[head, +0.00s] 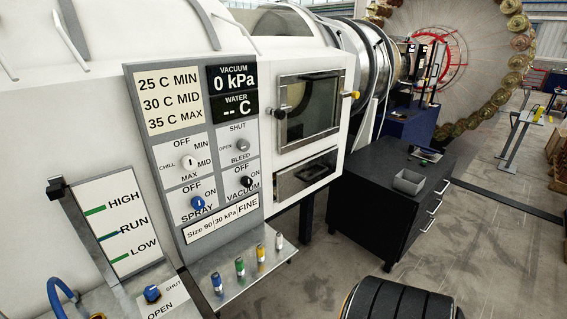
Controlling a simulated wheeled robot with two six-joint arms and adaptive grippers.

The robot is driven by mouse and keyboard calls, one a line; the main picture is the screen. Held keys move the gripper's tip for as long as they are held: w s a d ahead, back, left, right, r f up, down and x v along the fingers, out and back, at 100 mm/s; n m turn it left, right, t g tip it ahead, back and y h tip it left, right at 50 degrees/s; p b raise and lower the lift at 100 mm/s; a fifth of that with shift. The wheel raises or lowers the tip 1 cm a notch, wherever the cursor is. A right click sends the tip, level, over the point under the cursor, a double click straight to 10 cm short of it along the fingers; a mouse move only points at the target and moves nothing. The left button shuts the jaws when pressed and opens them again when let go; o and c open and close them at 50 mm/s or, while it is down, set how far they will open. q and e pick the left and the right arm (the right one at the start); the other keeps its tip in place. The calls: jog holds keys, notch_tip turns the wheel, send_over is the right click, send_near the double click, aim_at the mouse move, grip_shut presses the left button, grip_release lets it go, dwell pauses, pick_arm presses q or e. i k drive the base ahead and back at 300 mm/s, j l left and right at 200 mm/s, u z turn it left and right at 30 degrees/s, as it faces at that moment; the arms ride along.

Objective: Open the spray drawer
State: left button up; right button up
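No drawer in the head view carries a readable "spray drawer" label. A dark metal drawer front (303,178) with a bar handle sits in the white machine below a windowed door (309,108); it looks shut. A black cabinet (385,200) to its right has several drawers with pale bar handles (434,207), and these look shut. A blue spray knob (197,202) is on the grey control panel (171,235). Neither of my grippers is in view.
A steel shelf (245,270) below the panel holds small blue, green, yellow and white-topped nozzles. A grey tray (409,181) lies on the cabinet top. A dark rounded object (395,300) is at the bottom edge. Grey floor (490,250) is clear at right.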

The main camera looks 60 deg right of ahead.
aim_at(288, 182)
jog(key=z, duration=2)
jog(key=i+l+u, duration=0.1)
jog(key=u, duration=0.35)
jog(key=i+l+u, duration=0.15)
jog(key=u, duration=0.3)
jog(key=i+l+u, duration=0.1)
jog(key=l, duration=0.25)
jog(key=i+l+u, duration=0.1)
jog(key=i+l, duration=0.2)
jog(key=i+l+u, duration=0.1)
jog(key=l, duration=0.35)
jog(key=i+l+u, duration=0.1)
jog(key=i+l, duration=0.2)
jog(key=i+l+u, duration=0.1)
jog(key=l, duration=0.35)
jog(key=i, duration=0.05)
